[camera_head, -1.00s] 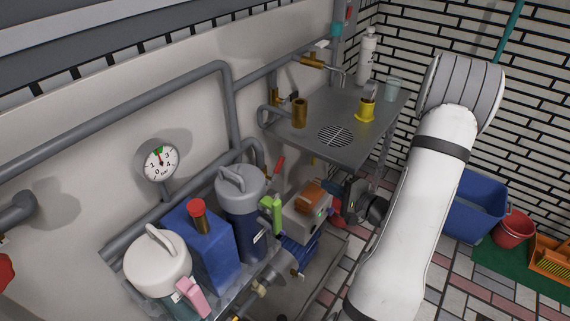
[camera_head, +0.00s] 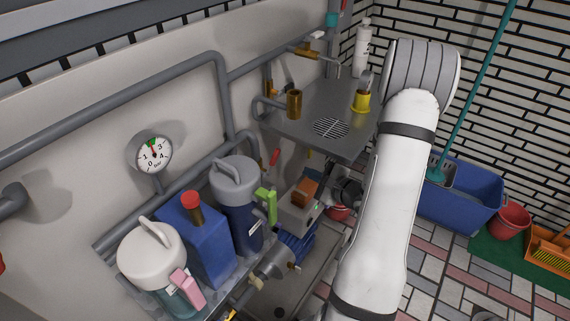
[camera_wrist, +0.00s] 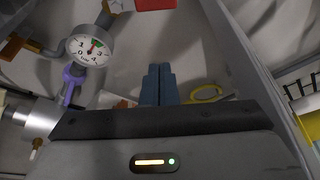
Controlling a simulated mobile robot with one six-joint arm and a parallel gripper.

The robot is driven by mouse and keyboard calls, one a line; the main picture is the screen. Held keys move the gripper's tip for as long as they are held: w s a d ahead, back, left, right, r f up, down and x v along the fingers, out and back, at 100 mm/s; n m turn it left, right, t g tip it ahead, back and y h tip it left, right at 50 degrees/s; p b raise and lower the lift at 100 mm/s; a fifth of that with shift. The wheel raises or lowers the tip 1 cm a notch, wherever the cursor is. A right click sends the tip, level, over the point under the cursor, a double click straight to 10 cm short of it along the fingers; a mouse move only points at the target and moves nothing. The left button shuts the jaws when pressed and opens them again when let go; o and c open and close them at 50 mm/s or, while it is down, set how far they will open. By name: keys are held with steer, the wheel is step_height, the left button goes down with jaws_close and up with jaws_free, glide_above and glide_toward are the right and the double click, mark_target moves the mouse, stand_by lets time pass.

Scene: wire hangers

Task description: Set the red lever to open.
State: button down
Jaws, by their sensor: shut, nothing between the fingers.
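A small red lever handle (camera_head: 274,157) shows in the head view beside the grey pipes under the steel shelf, tilted. Its open or closed position cannot be told. My gripper (camera_head: 331,178) is low at the front of the shelf, to the right of the red handle and apart from it, partly hidden by my arm. In the wrist view my gripper's two blue-grey fingers (camera_wrist: 158,85) are together with nothing between them. A red part (camera_wrist: 155,4) is cut off at the top of that view; I cannot tell if it is the lever.
A steel shelf (camera_head: 362,137) overhangs the gripper area. A pump with an orange-topped box (camera_head: 305,192) and canisters (camera_head: 236,185) stand left of my gripper. A pressure gauge (camera_wrist: 86,48) and yellow ring (camera_wrist: 206,93) show in the wrist view. A blue tub (camera_head: 462,200) stands right.

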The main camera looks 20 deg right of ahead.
mark_target(273, 163)
steer(key=w+a+b, duration=0.2)
steer(key=w+a, duration=0.3)
steer(key=w, duration=0.2)
steer(key=shift+w+a+r, duration=0.25)
steer(key=shift+a, duration=0.1)
